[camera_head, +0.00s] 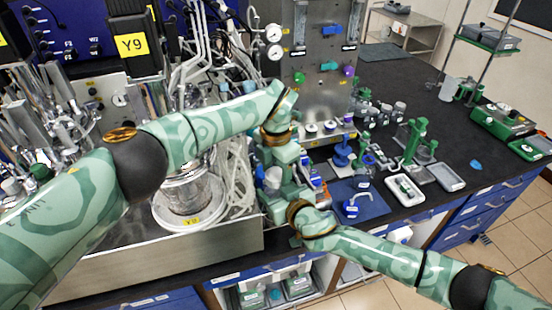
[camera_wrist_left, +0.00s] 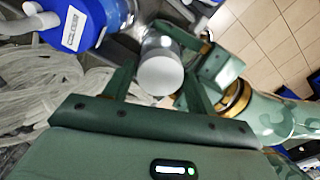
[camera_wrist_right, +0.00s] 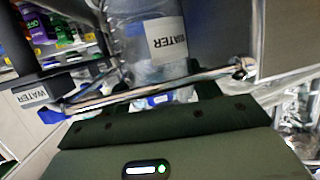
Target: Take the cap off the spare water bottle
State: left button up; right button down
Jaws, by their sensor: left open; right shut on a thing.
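The spare water bottle (camera_wrist_right: 150,65) is clear, with a white label reading WATER, in the right wrist view. My right gripper (camera_wrist_right: 160,90) is shut on it; the fingers are partly hidden behind a metal rail. In the left wrist view the bottle's pale grey-white cap (camera_wrist_left: 160,76) faces the camera. My left gripper (camera_wrist_left: 162,88) is open, with a finger on each side of the cap; I cannot tell whether they touch it. In the head view the cap (camera_head: 273,176) shows between my left gripper (camera_head: 278,165) and my right gripper (camera_head: 288,195), with the bottle mostly hidden.
A metal rail (camera_wrist_right: 110,97) and a dark bracket with a WATER label (camera_wrist_right: 36,96) lie close to my right gripper. A blue-lidded vessel (camera_wrist_left: 78,22) and coiled clear tubing (camera_wrist_left: 40,85) are beside my left gripper. A blue mat (camera_head: 375,208) lies right on the bench.

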pick_arm(q)
jog(key=shift+f, duration=0.3)
jog(key=c, duration=0.8)
jog(key=n, duration=0.9)
jog(key=shift+r, duration=0.25)
jog(key=shift+r, duration=0.9)
